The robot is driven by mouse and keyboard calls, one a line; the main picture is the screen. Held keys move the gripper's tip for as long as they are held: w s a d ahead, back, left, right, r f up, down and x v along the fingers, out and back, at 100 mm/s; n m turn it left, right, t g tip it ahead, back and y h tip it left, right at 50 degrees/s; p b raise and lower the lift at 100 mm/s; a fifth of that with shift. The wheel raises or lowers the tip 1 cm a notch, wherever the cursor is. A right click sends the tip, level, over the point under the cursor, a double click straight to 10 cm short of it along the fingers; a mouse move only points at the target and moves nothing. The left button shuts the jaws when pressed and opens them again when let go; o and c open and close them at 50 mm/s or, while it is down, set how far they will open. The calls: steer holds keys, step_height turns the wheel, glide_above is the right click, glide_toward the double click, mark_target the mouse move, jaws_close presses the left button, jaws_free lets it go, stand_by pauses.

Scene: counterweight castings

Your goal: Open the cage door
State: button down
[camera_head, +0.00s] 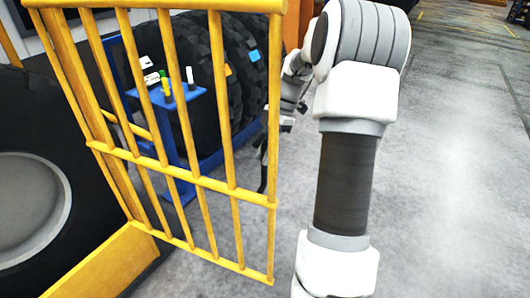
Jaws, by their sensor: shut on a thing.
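The cage door (182,173) is a yellow barred panel that fills the left half of the head view. Its left side meets the yellow cage frame (112,262), and its right edge stands out over the floor at an angle to the frame's low beam, so the door is open. My gripper (263,170) is at the door's right edge, on its far side, partly hidden by the edge post. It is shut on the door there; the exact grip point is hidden.
A large black tyre with a grey hub (28,205) is at the left. Behind the bars stand a blue table (196,95) with small bottles and more big dark tyres (196,45). The grey concrete floor (455,160) at the right is clear.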

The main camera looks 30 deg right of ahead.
steer(key=shift+w+a, duration=0.15)
steer(key=shift+w, duration=0.05)
steer(key=c, duration=0.8)
jaws_free()
steer(key=shift+o, duration=0.2)
steer(key=shift+s, duration=0.1)
steer(key=p+v, duration=0.2)
steer(key=v, duration=1.5)
steer(key=shift+d+r, duration=0.15)
steer(key=shift+d, duration=0.05)
